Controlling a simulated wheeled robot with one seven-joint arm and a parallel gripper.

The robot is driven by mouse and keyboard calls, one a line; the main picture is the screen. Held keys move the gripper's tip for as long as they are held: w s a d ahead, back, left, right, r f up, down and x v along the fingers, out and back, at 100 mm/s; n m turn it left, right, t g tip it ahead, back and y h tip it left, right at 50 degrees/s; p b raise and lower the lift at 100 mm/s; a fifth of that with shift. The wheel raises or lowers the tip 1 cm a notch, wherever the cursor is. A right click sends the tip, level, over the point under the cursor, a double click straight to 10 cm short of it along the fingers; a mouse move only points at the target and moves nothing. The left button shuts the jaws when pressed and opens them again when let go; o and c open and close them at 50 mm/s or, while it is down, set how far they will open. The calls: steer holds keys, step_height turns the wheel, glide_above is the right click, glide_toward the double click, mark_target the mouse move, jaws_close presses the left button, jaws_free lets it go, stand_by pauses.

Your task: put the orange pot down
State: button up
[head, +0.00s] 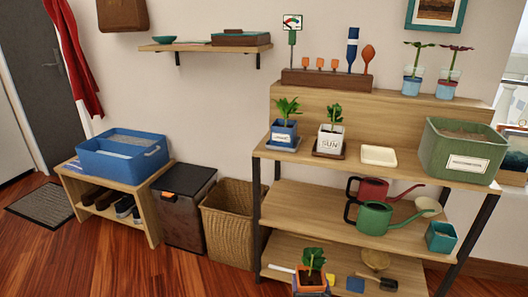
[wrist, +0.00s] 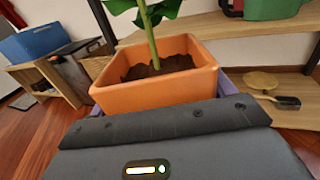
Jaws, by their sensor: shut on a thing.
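The orange pot (wrist: 155,92) is square, holds dark soil and a green plant, and fills the middle of the wrist view. In the head view the orange pot (head: 311,281) is at the bottom edge, in front of the lowest shelf. My gripper (wrist: 165,120) is shut on the pot; its dark grey front covers the pot's near lower side. The pot looks upright. Its underside is hidden, so I cannot tell whether it touches anything.
The lowest shelf (head: 345,260) holds a blue square item (head: 355,284), a dark scoop (head: 377,283) and a round tan item (head: 376,260). Two watering cans, red (head: 372,190) and green (head: 374,218), stand above. A wicker basket (head: 230,223) stands left of the shelves. Wood floor is open at the left.

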steer(key=s+r+p, duration=0.2)
steer(key=r+p, duration=1.5)
steer(key=r, duration=0.1)
steer(key=s+r+p, duration=0.2)
steer(key=r+p, duration=1.4)
steer(key=r, duration=0.3)
steer(key=shift+p, duration=0.35)
steer(key=s+f, duration=0.4)
steer(key=f, duration=0.1)
steer(key=shift+s+f, duration=0.2)
steer(key=shift+f, duration=0.05)
steer(key=shift+d, duration=0.15)
